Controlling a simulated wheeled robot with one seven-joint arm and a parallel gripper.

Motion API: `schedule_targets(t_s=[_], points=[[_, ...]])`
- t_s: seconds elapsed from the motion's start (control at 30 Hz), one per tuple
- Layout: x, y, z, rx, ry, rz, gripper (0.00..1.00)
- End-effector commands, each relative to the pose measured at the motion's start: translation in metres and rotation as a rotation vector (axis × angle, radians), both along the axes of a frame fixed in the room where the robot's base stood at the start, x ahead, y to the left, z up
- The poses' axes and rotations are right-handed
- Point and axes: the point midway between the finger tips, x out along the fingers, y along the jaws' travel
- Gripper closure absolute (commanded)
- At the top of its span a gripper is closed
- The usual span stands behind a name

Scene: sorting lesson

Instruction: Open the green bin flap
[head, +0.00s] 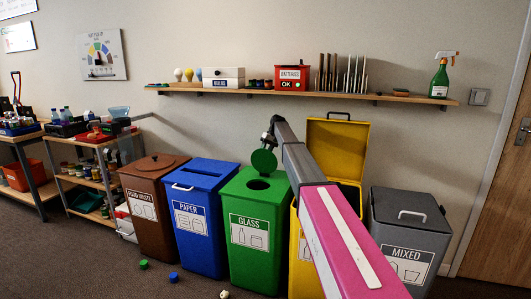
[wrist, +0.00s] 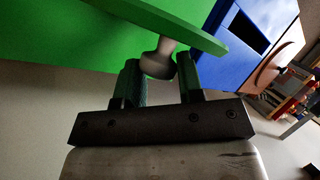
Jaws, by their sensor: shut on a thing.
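The green bin (head: 255,238), labelled GLASS, stands in the row of bins in the head view. Its round green flap (head: 264,162) is tilted up and the dark round hole (head: 258,184) below it is uncovered. My gripper (head: 268,138) is at the flap's upper edge. In the wrist view, my gripper (wrist: 158,72) has its two dark fingers on either side of a grey knob (wrist: 157,61), shut on it. Green bin surface (wrist: 60,35) fills the upper left there.
The blue paper bin (head: 201,222) and brown food waste bin (head: 152,215) stand to the left. The yellow bin (head: 338,135) with its lid raised and the grey mixed bin (head: 408,235) are to the right. A wall shelf (head: 340,96) runs above. Small blocks (head: 174,277) lie on the floor.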

Motion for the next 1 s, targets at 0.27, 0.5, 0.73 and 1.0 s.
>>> schedule_targets(t_s=[0.27,0.5,0.73,1.0], points=[[-0.0078,-0.0115,-0.0094,-0.023,0.016,0.0,1.0],[-0.0073,-0.0096,-0.0076,-0.023,0.015,0.002,0.4],[-0.0055,-0.0078,-0.0053,-0.023,0.012,0.002,0.4],[-0.0039,-0.0062,-0.0035,-0.021,0.009,0.001,0.4]])
